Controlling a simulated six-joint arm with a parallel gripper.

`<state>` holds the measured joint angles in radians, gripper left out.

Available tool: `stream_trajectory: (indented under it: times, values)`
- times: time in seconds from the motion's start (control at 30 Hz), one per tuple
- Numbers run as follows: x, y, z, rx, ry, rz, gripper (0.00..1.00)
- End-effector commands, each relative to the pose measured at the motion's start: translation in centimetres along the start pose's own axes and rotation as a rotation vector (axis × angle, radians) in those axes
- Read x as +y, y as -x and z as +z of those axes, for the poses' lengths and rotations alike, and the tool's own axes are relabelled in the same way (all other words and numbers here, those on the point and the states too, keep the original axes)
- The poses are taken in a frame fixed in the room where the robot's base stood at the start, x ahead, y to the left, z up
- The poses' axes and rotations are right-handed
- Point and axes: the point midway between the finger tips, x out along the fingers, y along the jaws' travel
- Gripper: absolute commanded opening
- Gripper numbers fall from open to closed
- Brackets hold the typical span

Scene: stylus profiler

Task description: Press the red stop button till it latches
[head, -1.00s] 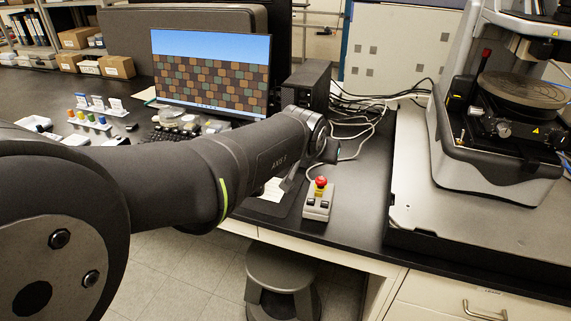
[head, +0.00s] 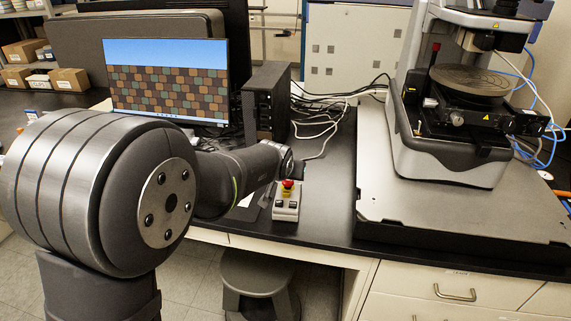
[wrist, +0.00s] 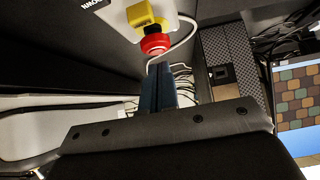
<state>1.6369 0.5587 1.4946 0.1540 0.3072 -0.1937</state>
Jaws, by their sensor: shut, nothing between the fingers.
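The red stop button (head: 288,184) sits on a yellow collar on top of a small pale control box (head: 286,210) near the bench's front edge. In the wrist view the red button (wrist: 155,45), yellow collar (wrist: 145,18) and part of the box show at the top. My gripper (wrist: 158,68) is shut and empty, its blue-grey fingers pointing at the button's side of the picture. The tips appear close to the red cap; I cannot tell whether they touch. In the head view my arm ends just behind and left of the button, and the fingers cannot be made out.
A monitor (head: 168,82) and a dark computer case (head: 268,102) stand behind the box. Cables (head: 325,125) lie on the bench behind it. The profiler (head: 455,145) stands to the right on a grey slab (head: 400,218). A stool (head: 257,274) stands below the bench.

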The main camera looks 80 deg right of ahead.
Motion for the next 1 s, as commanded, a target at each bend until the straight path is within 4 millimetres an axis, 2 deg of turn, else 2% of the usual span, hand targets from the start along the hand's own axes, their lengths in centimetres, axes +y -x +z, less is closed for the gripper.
stream_trajectory:
  times: [0.13, 0.47, 0.7, 1.0]
  values:
    - [0.0, -0.5, 0.6, -0.001, 0.0, 0.0, 0.0]
    - [0.0, -0.6, 0.7, -0.001, 0.0, 0.0, 0.0]
    - [0.0, -2.1, 2.2, -0.004, 0.0, 0.0, 0.0]
    - [0.0, -2.2, 2.6, -0.015, 0.0, -0.001, 0.0]
